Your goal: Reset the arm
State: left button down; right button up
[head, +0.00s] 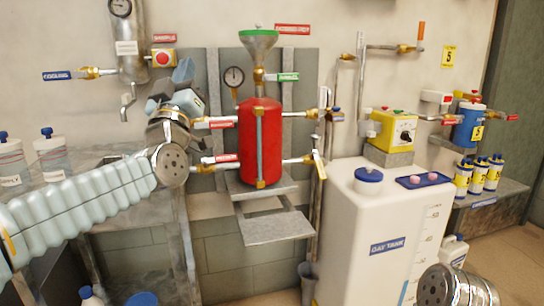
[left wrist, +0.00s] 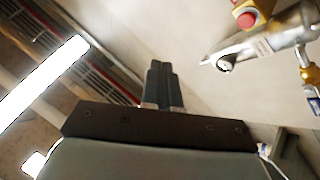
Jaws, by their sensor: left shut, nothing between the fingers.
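My left arm comes in from the left of the head view with its pale ribbed sleeve. My left gripper (head: 184,72) is raised and points up, to the left of the red tank (head: 261,140) and in front of the wall. In the left wrist view the two dark fingers (left wrist: 162,82) lie together, shut, with nothing between them. A metal end of my right arm shows at the bottom right of the head view. The right gripper itself is not in view.
A red emergency button (head: 162,58) and a grey pipe (head: 130,45) are left of my gripper. Valves with tagged handles flank the red tank. A white tank (head: 372,235) stands at right. Bottles (head: 52,155) stand at left.

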pick_arm(q)
jog(key=w+d+f+m+g+h, duration=0.1)
jog(key=w+f+g, duration=0.15)
jog(key=f, duration=0.45)
jog(key=w+d+f+m+g, duration=0.1)
jog(key=w+f, duration=0.2)
jog(key=f, duration=0.5)
jog(key=w+d+f+g+h, duration=0.1)
jog(key=w+d+f+g, duration=0.15)
jog(key=f, duration=0.45)
notch_tip(320, 180, down, 29)
jog(key=s+g+p, duration=0.2)
jog(key=s+g, duration=0.1)
jog(key=g, duration=0.4)
jog(key=s+f+g, duration=0.3)
jog(key=s+f, duration=0.3)
jog(key=f, duration=0.3)
jog(key=s+f+g, duration=0.3)
jog(key=s+f, duration=0.3)
jog(key=f, duration=0.3)
jog(key=s+f+g, duration=0.3)
jog(key=s+f, duration=0.2)
jog(key=s, duration=0.5)
jog(key=s+f+g, duration=0.3)
jog(key=s+f, duration=0.1)
jog(key=s, duration=0.6)
jog(key=shift+s+d+f+n+h+p, duration=0.15)
jog(key=shift+s+f+n+h+p, duration=0.15)
jog(key=shift+f+p, duration=0.1)
jog(key=shift+w, duration=0.1)
